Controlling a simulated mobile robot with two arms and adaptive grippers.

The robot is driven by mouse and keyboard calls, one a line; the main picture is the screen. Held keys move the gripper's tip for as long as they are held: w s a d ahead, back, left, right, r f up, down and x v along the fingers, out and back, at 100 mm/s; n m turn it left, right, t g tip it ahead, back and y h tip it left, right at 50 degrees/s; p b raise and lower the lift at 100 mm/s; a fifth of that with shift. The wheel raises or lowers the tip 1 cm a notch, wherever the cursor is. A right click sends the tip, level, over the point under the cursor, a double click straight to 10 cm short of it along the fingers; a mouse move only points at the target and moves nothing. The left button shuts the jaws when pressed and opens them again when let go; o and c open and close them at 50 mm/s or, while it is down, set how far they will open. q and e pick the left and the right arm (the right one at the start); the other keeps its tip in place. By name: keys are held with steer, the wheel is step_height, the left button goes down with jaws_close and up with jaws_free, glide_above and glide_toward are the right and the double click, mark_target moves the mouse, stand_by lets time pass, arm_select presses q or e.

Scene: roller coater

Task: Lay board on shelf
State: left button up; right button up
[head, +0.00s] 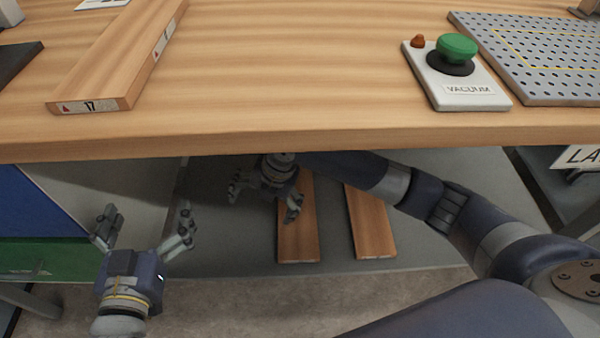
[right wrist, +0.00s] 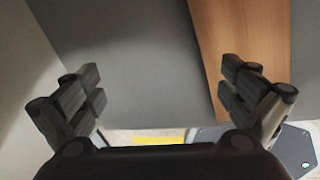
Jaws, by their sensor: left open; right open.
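A wooden board (head: 120,55) marked 17 lies on the tabletop at the left. Two more wooden boards lie side by side on the grey lower shelf (head: 220,240), a left one (head: 298,235) and a right one (head: 370,225). My right gripper (head: 263,204) is open and empty under the tabletop, at the left board's left side and partly over its far part. In the right wrist view its open fingers (right wrist: 155,78) show with a board (right wrist: 243,40) behind the right finger. My left gripper (head: 145,214) is open and empty, left of the shelf, in front of the bench.
The tabletop's front edge (head: 300,140) overhangs the shelf, with my right arm reaching beneath it. A vacuum button box (head: 465,92) and a perforated plate (head: 540,55) are on the tabletop's right. Blue and green panels (head: 45,258) stand at lower left. The shelf left of the boards is bare.

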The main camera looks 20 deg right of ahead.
steer(key=a+m+y, duration=0.1)
steer(key=a, duration=0.1)
steer(key=s+a+m+t+y, duration=0.1)
steer(key=a, duration=0.1)
steer(key=a+m+t+y, duration=0.1)
steer(key=a+m, duration=0.1)
steer(key=shift+s+a+r, duration=0.2)
steer(key=shift+s+r, duration=0.15)
step_height(320, 180, up, 5)
steer(key=a+m+t+y, duration=0.2)
steer(key=m+t, duration=0.2)
steer(key=m, duration=0.4)
steer(key=s+d+r+m+t+h, duration=0.2)
steer(key=d+r+m+t, duration=0.2)
steer(key=d+m, duration=0.3)
steer(key=s+d+r+m+t+h, duration=0.1)
steer(key=d+r+m+t+h, duration=0.1)
steer(key=d+r+m+t, duration=0.2)
steer(key=d+m, duration=0.3)
steer(key=d, duration=0.2)
steer(key=shift+s+r+m+t, duration=0.4)
steer(key=shift+s+f, duration=0.1)
